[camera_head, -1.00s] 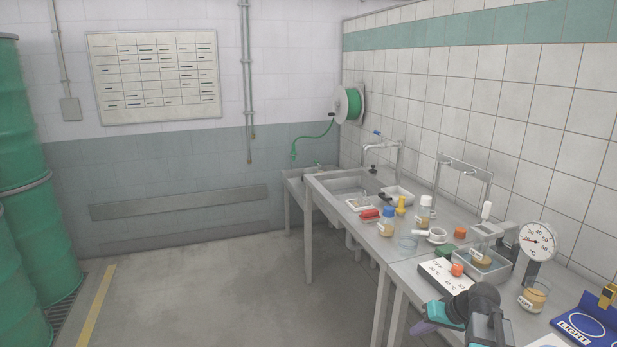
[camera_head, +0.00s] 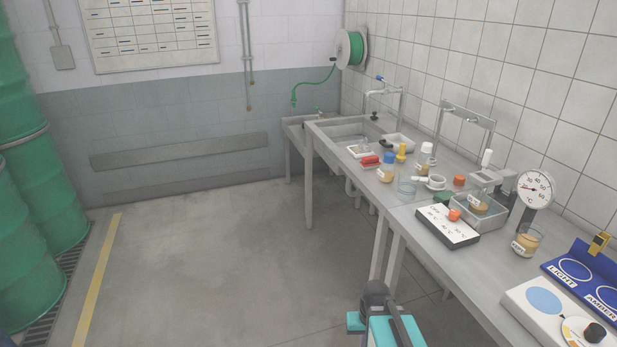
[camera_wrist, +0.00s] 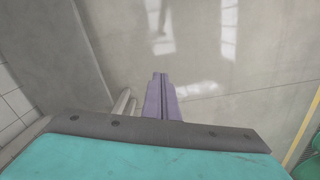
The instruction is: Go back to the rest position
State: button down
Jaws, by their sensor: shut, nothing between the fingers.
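My gripper (camera_wrist: 160,76) shows in the wrist view as two purple fingers pressed together, with nothing between them. They point over the grey floor (camera_wrist: 215,50), clear of any object. In the head view only teal and dark parts of my arm show at the bottom centre, in front of the bench's near edge. The fingers are not visible in that view.
A steel bench (camera_head: 410,215) runs along the right wall. Green drums (camera_head: 40,190) stand at left. The floor between is free.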

jog(key=s+f+g+b, duration=0.5)
jog(key=s+f+b, duration=0.2)
jog(key=s+f, duration=1.8)
jog(key=shift+s+f, duration=0.25)
jog(key=shift+f, duration=0.1)
